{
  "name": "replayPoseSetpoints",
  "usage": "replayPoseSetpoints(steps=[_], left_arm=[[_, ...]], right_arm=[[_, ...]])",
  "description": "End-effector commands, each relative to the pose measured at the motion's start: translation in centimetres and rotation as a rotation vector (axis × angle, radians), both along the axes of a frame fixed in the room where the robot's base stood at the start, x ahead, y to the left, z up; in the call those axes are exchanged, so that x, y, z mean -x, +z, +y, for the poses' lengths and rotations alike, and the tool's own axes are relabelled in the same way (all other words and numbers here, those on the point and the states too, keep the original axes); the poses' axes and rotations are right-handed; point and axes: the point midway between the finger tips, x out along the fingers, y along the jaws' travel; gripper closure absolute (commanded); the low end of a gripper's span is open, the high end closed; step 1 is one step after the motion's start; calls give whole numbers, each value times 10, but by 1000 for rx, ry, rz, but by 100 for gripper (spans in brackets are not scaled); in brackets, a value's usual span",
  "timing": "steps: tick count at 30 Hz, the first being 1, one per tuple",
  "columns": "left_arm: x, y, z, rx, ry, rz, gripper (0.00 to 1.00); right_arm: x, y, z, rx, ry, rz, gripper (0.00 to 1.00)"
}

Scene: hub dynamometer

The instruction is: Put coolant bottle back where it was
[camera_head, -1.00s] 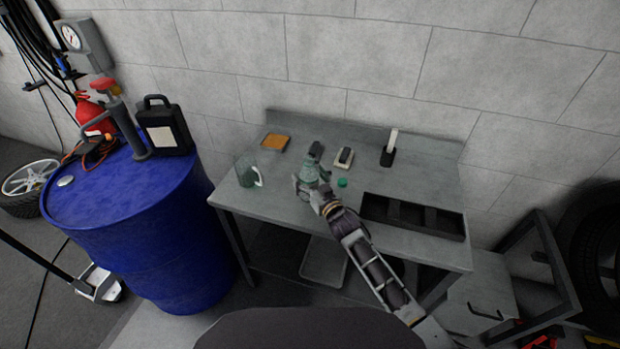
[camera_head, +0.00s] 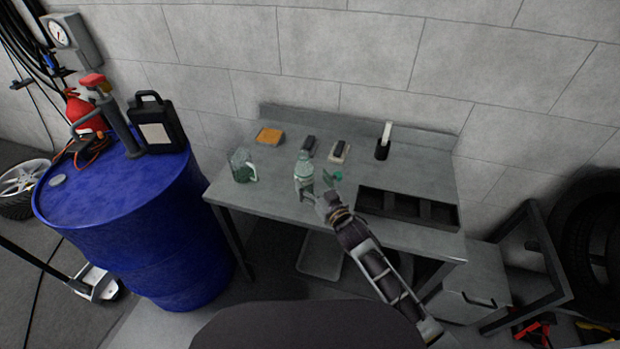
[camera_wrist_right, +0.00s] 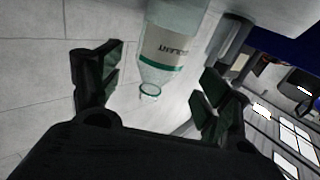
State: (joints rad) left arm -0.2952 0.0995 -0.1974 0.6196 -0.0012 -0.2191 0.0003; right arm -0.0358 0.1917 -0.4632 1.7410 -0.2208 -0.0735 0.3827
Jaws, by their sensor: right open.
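The coolant bottle (camera_head: 304,168), clear with a pale label, stands upright on the grey workbench (camera_head: 285,205), near its front middle. In the right wrist view the bottle (camera_wrist_right: 172,45) shows its label, a green band and an uncapped neck. My right gripper (camera_head: 319,196) is open, close to the bottle on its right front side. In the wrist view its fingers (camera_wrist_right: 158,92) are spread to either side of the neck, with gaps showing. My left gripper is out of view.
A glass jug (camera_head: 241,167) with a greenish tint stands at the bench's left. An orange pad (camera_head: 269,136), small dark items (camera_head: 339,151) and a holder (camera_head: 382,150) line the back. A black divided tray (camera_head: 408,209) sits at right. A blue drum (camera_head: 125,225) stands left.

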Motion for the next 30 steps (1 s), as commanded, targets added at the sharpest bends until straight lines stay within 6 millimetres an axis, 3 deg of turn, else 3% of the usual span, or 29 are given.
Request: replayPoseSetpoints(steps=[18,30], left_arm=[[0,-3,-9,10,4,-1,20],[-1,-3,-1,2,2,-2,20]], right_arm=[[47,-1,-23,0,0,1,23],[53,0,-26,0,-1,0,23]])
